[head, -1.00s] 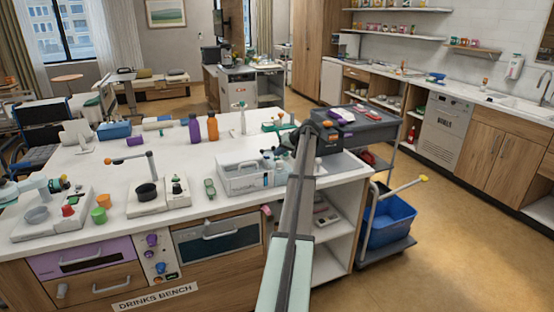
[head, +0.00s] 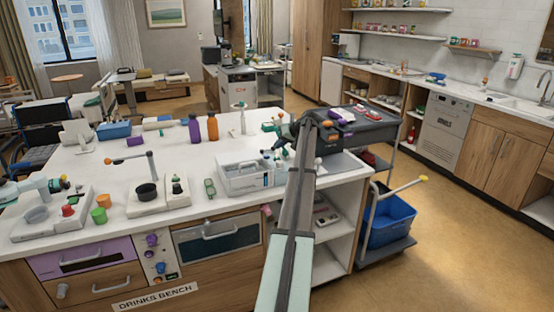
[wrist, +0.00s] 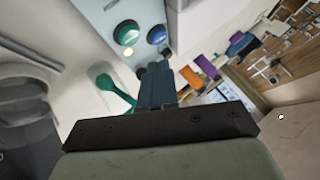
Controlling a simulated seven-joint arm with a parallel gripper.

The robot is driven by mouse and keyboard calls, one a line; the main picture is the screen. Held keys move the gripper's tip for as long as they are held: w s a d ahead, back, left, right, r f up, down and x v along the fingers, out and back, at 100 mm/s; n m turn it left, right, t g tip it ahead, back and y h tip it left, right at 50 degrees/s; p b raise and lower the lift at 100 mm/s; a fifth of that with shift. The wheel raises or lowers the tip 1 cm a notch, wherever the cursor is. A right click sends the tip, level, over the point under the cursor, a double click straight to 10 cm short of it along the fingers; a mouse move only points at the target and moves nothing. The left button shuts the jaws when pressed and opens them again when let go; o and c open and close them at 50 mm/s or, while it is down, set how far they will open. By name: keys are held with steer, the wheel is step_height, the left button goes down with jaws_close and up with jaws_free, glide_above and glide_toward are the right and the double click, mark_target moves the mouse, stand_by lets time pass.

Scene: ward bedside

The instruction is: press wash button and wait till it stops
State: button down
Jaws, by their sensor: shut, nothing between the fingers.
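In the wrist view a pale panel carries a round green button (wrist: 126,33) and a round blue button (wrist: 156,35) side by side. A small yellowish light (wrist: 128,51) shows beside the green button. I cannot read any label that says which one is wash. My gripper (wrist: 153,74) is shut and empty, its fingertips just below the blue button in the picture; I cannot tell whether they touch the panel. In the head view my gripper (head: 281,134) is at the right back part of the white bench, and the buttons cannot be made out there.
A green handled thing (wrist: 115,96) lies left of my fingers in the wrist view. In the head view a white box with a handle (head: 248,177) stands in front of my gripper. Purple (head: 195,130) and orange (head: 213,127) bottles stand to the left. A dark cart (head: 365,130) stands to the right.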

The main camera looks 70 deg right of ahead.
steer(key=shift+r, duration=1.2)
